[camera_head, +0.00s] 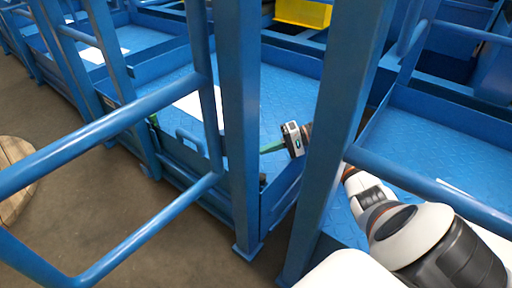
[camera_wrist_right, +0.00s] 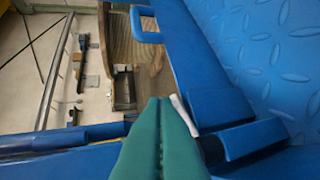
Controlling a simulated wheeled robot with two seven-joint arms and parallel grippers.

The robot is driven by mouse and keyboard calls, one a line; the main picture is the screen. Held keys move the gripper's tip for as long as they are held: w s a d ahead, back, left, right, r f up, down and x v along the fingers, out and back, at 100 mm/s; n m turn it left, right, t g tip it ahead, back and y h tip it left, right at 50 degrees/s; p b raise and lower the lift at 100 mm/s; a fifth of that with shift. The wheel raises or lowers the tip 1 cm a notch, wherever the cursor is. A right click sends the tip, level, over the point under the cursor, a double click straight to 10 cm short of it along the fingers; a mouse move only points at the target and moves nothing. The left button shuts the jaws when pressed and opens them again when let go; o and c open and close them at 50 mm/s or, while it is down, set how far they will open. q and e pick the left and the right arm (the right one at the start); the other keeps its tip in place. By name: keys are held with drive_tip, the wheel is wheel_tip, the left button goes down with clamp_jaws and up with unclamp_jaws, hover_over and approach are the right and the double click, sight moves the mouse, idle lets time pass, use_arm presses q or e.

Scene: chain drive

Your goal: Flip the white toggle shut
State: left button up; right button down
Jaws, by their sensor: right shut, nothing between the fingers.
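The white toggle (camera_wrist_right: 184,114) is a short pale bar in the right wrist view, just right of my fingertips. It slants from upper left to lower right beside a blue ledge. I cannot tell whether it touches the fingers. My right gripper (camera_wrist_right: 160,103) has green fingers pressed together with nothing between them. In the head view my right gripper (camera_head: 265,149) points left over the blue tray, near its front wall. The toggle cannot be made out in the head view. My left gripper is in neither view.
Blue posts (camera_head: 240,120) and rails (camera_head: 110,135) cross in front of the blue tray (camera_head: 275,105). A blue handle (camera_head: 187,140) is on its front wall. A yellow bin (camera_head: 303,12) stands at the back. A round wooden piece (camera_head: 14,170) is on the floor at left.

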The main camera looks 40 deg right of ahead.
drive_tip(key=v, duration=0.5)
idle(0.4)
